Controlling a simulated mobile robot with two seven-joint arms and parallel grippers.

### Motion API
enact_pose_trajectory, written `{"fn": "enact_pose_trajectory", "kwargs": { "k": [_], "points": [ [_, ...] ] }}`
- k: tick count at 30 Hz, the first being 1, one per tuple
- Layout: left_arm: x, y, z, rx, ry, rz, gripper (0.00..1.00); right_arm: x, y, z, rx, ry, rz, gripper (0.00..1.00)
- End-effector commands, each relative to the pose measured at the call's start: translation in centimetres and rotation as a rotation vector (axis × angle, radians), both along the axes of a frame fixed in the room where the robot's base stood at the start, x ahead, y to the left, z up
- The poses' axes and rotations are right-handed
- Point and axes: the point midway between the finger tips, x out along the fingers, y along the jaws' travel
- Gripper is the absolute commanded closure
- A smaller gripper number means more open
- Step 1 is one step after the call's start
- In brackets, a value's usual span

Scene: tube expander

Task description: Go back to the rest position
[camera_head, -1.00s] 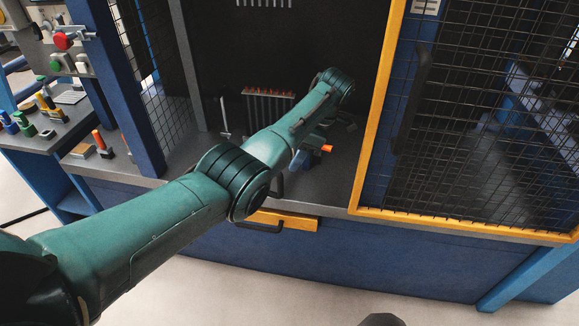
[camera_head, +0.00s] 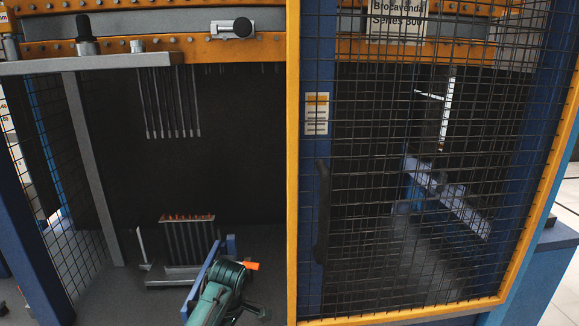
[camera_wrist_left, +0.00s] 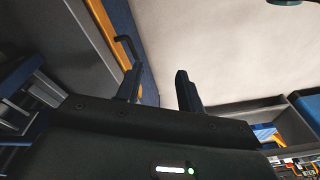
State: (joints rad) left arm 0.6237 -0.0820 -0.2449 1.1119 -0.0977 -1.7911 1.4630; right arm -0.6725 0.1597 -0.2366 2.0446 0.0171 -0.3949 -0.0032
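My left gripper (camera_wrist_left: 158,69) shows in the left wrist view with its two black fingers apart and nothing between them. Beyond the fingers are pale floor and the blue front of the machine with a yellow strip and a dark handle. In the head view the green end of my left arm (camera_head: 217,300) reaches in at the bottom, in the machine's open bay. Its fingers cannot be made out there. My right gripper is in neither view.
A rack of dark tubes with orange tops (camera_head: 187,236) stands on the bay floor beyond my arm. Several thin rods (camera_head: 168,105) hang above it. A yellow-framed mesh door (camera_head: 293,160) stands close on the right, with a dark handle (camera_head: 323,212).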

Motion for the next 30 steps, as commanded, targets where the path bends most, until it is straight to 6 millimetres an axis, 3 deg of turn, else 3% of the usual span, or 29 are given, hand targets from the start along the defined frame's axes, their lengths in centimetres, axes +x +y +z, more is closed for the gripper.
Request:
{"fn": "enact_pose_trajectory", "kwargs": {
  "k": [1, 4, 10, 12, 18, 30],
  "points": [
    [-2.0, 0.4, -1.7, -0.025, 0.001, -0.086, 0.62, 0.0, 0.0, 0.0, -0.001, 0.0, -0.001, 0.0],
    [-5.8, 1.1, -3.7, -0.066, -0.014, -0.276, 0.62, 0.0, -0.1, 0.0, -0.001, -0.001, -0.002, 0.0],
    [-14.1, 2.8, -5.0, -0.087, -0.061, -0.661, 0.62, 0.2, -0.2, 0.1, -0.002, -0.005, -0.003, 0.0],
    [-16.9, 3.4, -4.6, -0.08, -0.079, -0.792, 0.62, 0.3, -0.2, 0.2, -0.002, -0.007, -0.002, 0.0],
    [-22.6, 4.4, -2.6, -0.04, -0.115, -1.063, 0.62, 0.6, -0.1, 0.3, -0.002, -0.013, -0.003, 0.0],
    [-29.4, 5.2, 2.4, 0.046, -0.154, -1.419, 0.62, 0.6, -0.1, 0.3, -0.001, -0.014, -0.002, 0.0]
  ]
}}
